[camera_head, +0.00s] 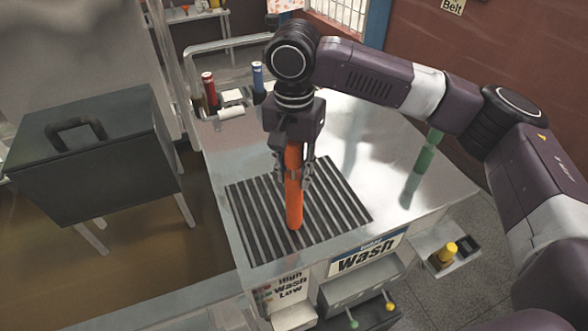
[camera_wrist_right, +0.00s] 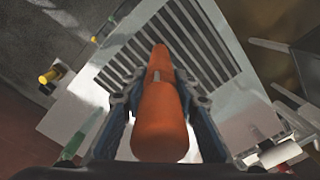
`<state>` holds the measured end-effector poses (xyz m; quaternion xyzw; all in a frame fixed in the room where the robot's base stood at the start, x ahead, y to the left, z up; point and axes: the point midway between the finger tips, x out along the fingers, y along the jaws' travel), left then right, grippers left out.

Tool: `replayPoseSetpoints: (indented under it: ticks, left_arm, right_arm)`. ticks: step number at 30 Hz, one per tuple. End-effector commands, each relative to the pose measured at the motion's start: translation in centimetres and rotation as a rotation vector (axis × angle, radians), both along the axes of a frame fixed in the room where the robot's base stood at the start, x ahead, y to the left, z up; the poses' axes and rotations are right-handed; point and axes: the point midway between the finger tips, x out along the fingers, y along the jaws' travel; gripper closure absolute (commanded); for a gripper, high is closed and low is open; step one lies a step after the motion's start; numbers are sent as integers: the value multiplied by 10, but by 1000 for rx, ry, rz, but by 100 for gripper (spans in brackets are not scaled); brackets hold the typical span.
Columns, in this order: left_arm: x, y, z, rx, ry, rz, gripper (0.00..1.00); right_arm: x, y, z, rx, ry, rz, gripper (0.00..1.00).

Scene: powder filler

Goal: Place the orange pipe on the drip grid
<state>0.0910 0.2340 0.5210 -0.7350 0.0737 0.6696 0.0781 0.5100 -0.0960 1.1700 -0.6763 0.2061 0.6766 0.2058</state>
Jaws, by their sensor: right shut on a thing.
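The orange pipe (camera_head: 294,205) is roughly upright over the drip grid (camera_head: 345,208), a dark slatted panel set in the metal counter. My right gripper (camera_head: 294,177) is shut around the pipe's upper half. The pipe's lower end overlaps the grid in the head view; I cannot tell whether it touches. In the right wrist view the pipe (camera_wrist_right: 160,125) sits between the two fingers, and the grid (camera_wrist_right: 200,48) lies beyond its far end. My left gripper is not in view.
A green pipe (camera_head: 422,160) stands at the counter's right. Red (camera_head: 209,90) and blue (camera_head: 258,77) cylinders stand at the back left. A dark box with a handle (camera_head: 95,155) is at the left. Bare metal counter (camera_head: 365,140) lies behind the grid.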

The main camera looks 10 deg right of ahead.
Motion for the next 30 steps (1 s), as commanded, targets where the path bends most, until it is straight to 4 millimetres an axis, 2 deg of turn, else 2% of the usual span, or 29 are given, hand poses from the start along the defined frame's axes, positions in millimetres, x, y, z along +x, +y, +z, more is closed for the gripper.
replayPoseSetpoints:
  ticks: [5, 6, 10, 22, 26, 30]
  left_arm:
    - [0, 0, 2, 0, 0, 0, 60]
    - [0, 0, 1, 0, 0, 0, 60]
    - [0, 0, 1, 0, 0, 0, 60]
    - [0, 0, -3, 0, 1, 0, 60]
    - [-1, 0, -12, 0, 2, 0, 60]
    - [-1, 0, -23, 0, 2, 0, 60]
  right_arm:
    - [0, 0, 0, 1, -1, 0, 96]
    - [0, 0, -2, 1, 1, 0, 70]
    - [0, 0, -2, 0, 0, 0, 56]
    - [1, 0, 4, 1, -3, 0, 55]
    - [1, 1, 24, 2, -5, 1, 55]
    - [1, 1, 55, 2, -5, 0, 55]
